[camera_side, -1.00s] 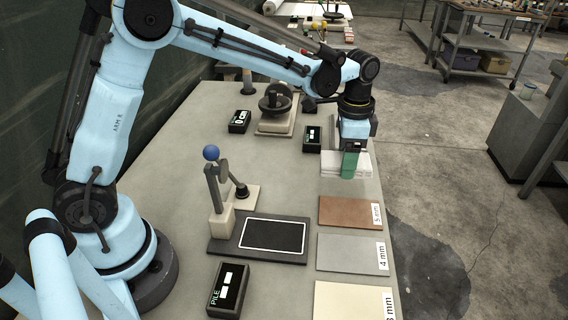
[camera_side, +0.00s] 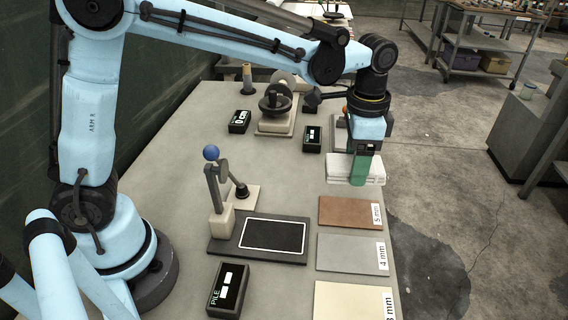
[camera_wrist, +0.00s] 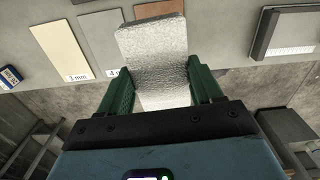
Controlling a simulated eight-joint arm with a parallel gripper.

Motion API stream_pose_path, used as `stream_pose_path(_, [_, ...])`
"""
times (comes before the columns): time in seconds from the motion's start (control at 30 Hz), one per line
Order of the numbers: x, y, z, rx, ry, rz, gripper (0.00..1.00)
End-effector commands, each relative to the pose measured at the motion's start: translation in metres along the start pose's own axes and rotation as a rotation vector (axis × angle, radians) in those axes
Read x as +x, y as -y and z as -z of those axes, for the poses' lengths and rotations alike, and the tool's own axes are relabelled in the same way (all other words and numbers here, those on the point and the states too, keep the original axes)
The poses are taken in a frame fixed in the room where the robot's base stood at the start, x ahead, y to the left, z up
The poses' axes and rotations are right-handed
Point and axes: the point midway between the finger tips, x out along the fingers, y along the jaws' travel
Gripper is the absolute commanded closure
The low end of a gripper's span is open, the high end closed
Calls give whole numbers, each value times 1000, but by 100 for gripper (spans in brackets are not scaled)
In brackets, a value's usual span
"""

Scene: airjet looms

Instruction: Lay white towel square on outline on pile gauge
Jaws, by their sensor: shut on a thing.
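My gripper (camera_side: 362,168) has green fingers and is shut on the white towel square (camera_side: 340,168). It holds the towel above the bench, beyond the brown 5 mm plate. In the wrist view the pale, textured towel (camera_wrist: 158,55) sits between the two green fingers (camera_wrist: 160,90). The pile gauge (camera_side: 220,248) is a dark base at the bench's middle, with a lever and blue ball (camera_side: 211,153). A white rectangular outline (camera_side: 272,249) on its black top is bare. The towel is apart from the gauge, up and to the right of it.
Brown 5 mm (camera_side: 350,213), grey 4 mm (camera_side: 345,252) and cream 3 mm (camera_side: 345,302) plates line the right bench edge. The PILE display (camera_side: 228,289) stands in front of the gauge. Other instruments and displays stand farther back. Bare bench lies between gauge and towel.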

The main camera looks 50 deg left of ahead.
Motion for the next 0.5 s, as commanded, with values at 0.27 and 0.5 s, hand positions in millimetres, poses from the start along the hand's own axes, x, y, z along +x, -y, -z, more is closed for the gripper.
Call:
stream_pose_path(0.27, [-33, 27, -59, -297, 0, 0, 65])
stream_pose_path(0.5, [-56, 40, -117, -591, 0, 0, 65])
